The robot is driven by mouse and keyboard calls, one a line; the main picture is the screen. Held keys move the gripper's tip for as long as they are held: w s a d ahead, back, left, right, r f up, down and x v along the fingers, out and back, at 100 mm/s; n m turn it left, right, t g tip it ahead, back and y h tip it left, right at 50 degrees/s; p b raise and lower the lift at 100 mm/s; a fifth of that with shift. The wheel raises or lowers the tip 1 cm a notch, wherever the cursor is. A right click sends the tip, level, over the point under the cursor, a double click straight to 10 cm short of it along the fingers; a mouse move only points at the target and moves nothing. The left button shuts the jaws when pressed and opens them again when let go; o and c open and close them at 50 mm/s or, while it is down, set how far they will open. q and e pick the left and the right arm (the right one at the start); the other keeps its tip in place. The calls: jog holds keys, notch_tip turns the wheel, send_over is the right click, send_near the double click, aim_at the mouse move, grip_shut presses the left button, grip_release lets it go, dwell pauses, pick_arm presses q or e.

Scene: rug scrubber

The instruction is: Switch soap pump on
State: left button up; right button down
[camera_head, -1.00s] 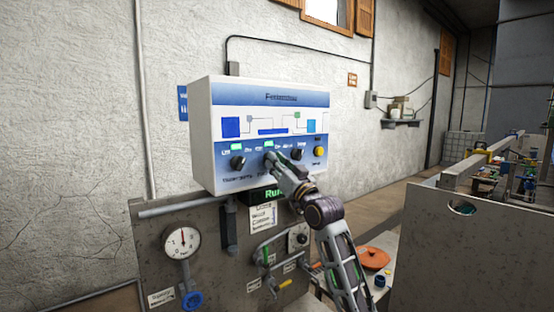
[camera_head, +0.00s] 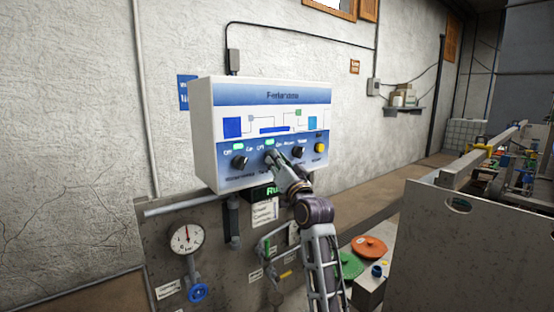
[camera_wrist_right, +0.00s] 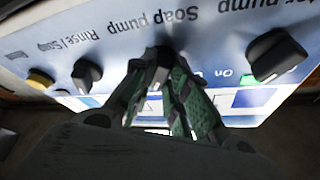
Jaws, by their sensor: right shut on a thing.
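The control panel (camera_head: 262,97) is a white and blue box on the wall side. The soap pump knob (camera_wrist_right: 161,54) is the middle black knob, under the "Soap pump" label in the upside-down right wrist view. My right gripper (camera_head: 270,156) is at this knob, and its fingers (camera_wrist_right: 164,66) are closed around it in the wrist view. The fingers hide most of the knob, so its setting cannot be read. A green lamp (camera_head: 268,142) shows just above the gripper. My left gripper is not in view.
Other black knobs sit on both sides: the left pump knob (camera_head: 240,161) and the Rinse/Soap knob (camera_wrist_right: 87,75). A yellow button (camera_head: 319,147) is at the panel's right. Below are a gauge (camera_head: 187,239), a blue valve wheel (camera_head: 198,293) and pipes.

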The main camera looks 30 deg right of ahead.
jog(key=shift+s+d+r, duration=0.1)
jog(key=shift+s+r, duration=0.05)
jog(key=shift+r, duration=0.25)
jog(key=c, duration=1.6)
grip_release()
jog(key=shift+o, duration=1.1)
jog(key=shift+f, duration=0.1)
jog(key=shift+w+f, duration=0.2)
jog(key=shift+w, duration=0.1)
jog(key=shift+s, duration=0.15)
jog(key=v, duration=1.1)
jog(key=shift+s+f, duration=0.25)
jog(key=shift+s, duration=0.05)
